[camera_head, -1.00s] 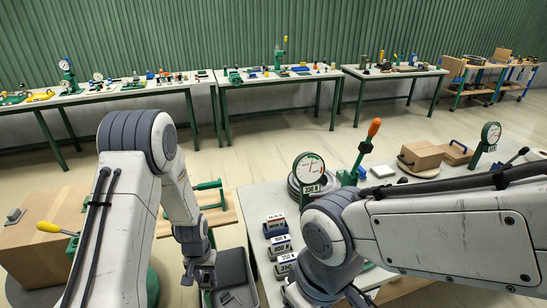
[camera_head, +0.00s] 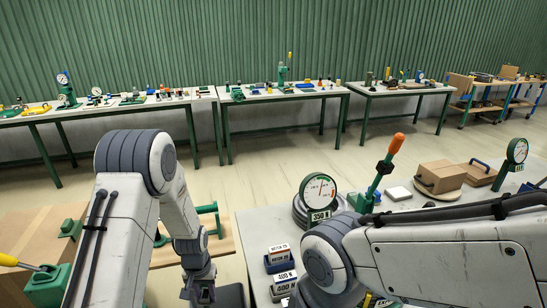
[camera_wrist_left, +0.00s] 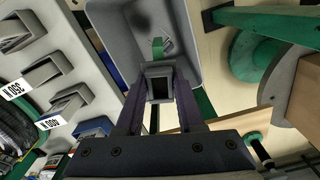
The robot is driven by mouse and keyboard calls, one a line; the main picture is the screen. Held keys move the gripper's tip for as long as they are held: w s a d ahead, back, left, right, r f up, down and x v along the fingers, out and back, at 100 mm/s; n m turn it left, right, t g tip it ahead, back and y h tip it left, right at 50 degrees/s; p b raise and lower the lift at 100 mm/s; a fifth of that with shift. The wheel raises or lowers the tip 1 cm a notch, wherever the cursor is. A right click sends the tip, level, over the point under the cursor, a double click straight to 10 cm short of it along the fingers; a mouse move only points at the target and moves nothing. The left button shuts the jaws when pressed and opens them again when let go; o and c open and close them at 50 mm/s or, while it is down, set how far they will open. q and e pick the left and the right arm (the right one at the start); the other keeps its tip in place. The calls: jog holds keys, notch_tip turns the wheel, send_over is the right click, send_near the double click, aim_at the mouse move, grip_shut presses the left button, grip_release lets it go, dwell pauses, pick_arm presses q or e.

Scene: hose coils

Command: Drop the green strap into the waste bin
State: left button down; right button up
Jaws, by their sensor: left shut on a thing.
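My left gripper (camera_wrist_left: 158,80) is shut on the green strap (camera_wrist_left: 157,47), a short end of which sticks out past the fingertips in the left wrist view. The grey waste bin (camera_wrist_left: 205,60) lies beyond the fingertips there, and the strap end shows against its inside. I cannot tell the strap's height above the bin. My right arm crosses the right side, but its gripper is not in view.
A table on the right holds a pressure gauge (camera_head: 318,188), an orange-handled lever (camera_head: 385,170), labelled blocks (camera_head: 280,258) and a cardboard box (camera_head: 440,176). A wooden bench with green fittings (camera_head: 207,220) is on the left. Work tables line the back wall.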

pick_arm(q)
notch_tip(320, 180, down, 14)
jog(key=b, duration=0.9)
jog(key=shift+w, duration=0.3)
jog(key=shift+r, duration=0.15)
jog(key=shift+c, duration=2.2)
grip_release()
notch_tip(320, 180, up, 10)
jog(key=shift+r+b, duration=0.2)
jog(key=shift+b, duration=0.4)
